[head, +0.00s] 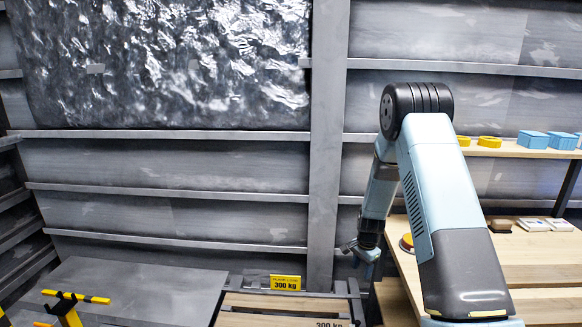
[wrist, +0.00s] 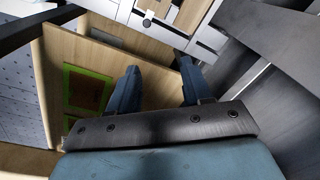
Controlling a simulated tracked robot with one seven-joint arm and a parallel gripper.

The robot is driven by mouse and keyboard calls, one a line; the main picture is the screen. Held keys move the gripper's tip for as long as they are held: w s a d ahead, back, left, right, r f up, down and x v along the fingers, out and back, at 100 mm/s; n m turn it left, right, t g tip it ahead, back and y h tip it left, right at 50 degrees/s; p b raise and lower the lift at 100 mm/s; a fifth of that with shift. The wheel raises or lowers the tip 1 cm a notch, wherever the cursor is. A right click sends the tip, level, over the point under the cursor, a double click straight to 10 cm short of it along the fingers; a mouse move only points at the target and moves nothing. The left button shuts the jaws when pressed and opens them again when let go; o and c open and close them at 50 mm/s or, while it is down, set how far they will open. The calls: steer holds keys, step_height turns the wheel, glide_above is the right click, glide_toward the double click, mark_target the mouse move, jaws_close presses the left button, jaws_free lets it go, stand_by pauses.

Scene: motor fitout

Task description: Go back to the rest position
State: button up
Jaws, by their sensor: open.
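My gripper (head: 362,250) hangs low in front of the grey panelled wall, just left of the wooden workbench in the head view. In the wrist view my gripper (wrist: 160,84) shows two blue fingers spread wide apart with nothing between them. A wooden panel (wrist: 85,62) lies beyond the fingers in that view. My arm bends at a dark elbow at the top and comes down to the gripper. No object is held.
The wooden bench (head: 535,272) stands at right, with small items on it. A shelf (head: 520,151) above holds yellow rolls (head: 490,142) and blue boxes (head: 533,139). A yellow-and-black stand (head: 72,308) is at lower left.

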steer(key=s+a+r+n+t, duration=0.1)
steer(key=s+r+n, duration=0.35)
steer(key=r, duration=1.15)
steer(key=s+a+r+n+t, duration=0.1)
steer(key=s+r, duration=0.7)
steer(key=r, duration=0.8)
steer(key=s+r+n+t, duration=0.1)
steer(key=s+r+n, duration=0.2)
steer(key=s, duration=0.9)
steer(key=s+r+n+t, duration=0.1)
steer(key=s+r+n, duration=0.2)
steer(key=s+r, duration=0.6)
steer(key=shift+s+a+t, duration=0.25)
steer(key=shift+s+t, duration=0.15)
steer(key=shift+s, duration=1.9)
